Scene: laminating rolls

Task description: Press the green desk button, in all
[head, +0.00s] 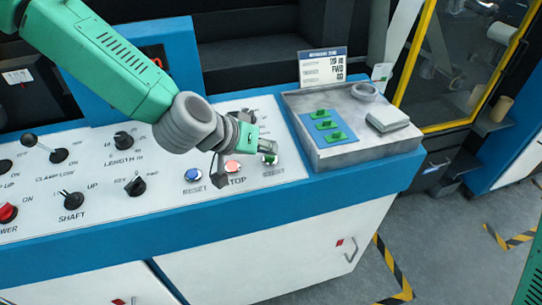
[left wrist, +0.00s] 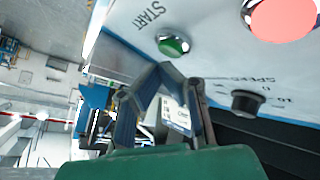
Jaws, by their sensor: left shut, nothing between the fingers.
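The green desk button (head: 270,160), labelled START, sits at the right end of the white sloped panel, partly hidden behind my gripper in the head view. It shows whole in the left wrist view (left wrist: 173,45) in a metal ring. My left gripper (head: 268,148) is shut and empty, with its fingers over the button in the head view. In the left wrist view my left gripper (left wrist: 168,70) has its fingertips close beside the button in the picture. A gap shows there, but I cannot tell the height above the panel. My right gripper is not in view.
A red STOP button (head: 232,166) and a blue RESET button (head: 193,175) stand left of the green one. A grey tray (head: 345,150) with green parts is just to the right. Several knobs and levers fill the panel's left. Floor lies beyond the blue edge.

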